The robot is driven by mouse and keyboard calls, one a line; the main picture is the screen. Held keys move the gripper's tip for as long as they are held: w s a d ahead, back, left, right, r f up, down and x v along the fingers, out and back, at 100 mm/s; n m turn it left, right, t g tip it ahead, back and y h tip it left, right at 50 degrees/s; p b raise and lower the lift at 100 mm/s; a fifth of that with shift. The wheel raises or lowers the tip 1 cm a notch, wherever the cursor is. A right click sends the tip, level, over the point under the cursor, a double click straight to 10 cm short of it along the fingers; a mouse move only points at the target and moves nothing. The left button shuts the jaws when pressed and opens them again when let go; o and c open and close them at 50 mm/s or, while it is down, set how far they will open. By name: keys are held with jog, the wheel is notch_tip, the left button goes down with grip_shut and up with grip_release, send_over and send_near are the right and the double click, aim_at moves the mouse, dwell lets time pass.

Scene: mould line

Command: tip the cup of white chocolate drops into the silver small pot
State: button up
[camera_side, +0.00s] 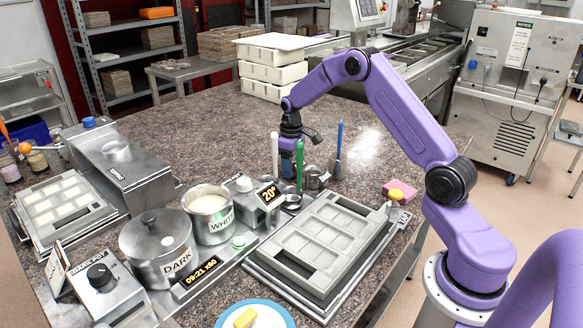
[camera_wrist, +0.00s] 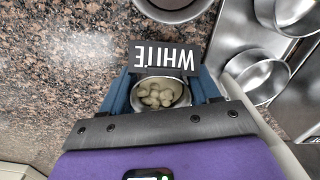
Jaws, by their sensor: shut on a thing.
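My gripper (camera_wrist: 161,92) is shut on a small metal cup (camera_wrist: 160,103) of pale, off-white drops, with one blue finger on each side. Its open top faces the wrist camera, and the drops are inside. A dark card reading WHITE (camera_wrist: 163,58) sits just beyond the cup's rim. A round silver pot (camera_wrist: 172,20) is cut off by the top edge of the wrist view, beyond the card and apart from the cup. In the side view my gripper (camera_side: 290,152) is low over the counter, partly behind upright spatulas, and the cup cannot be made out. A small silver pot (camera_side: 314,178) stands just right of it.
White (camera_side: 275,152), green (camera_side: 299,165) and blue (camera_side: 339,145) handles stand close to my gripper. A grey mould (camera_side: 320,240), the WHITE pot (camera_side: 209,213) and the DARK pot (camera_side: 159,250) are nearer the camera.

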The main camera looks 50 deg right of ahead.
notch_tip(320, 180, up, 14)
jog(key=shift+r, duration=0.25)
dwell(0.5)
dwell(0.3)
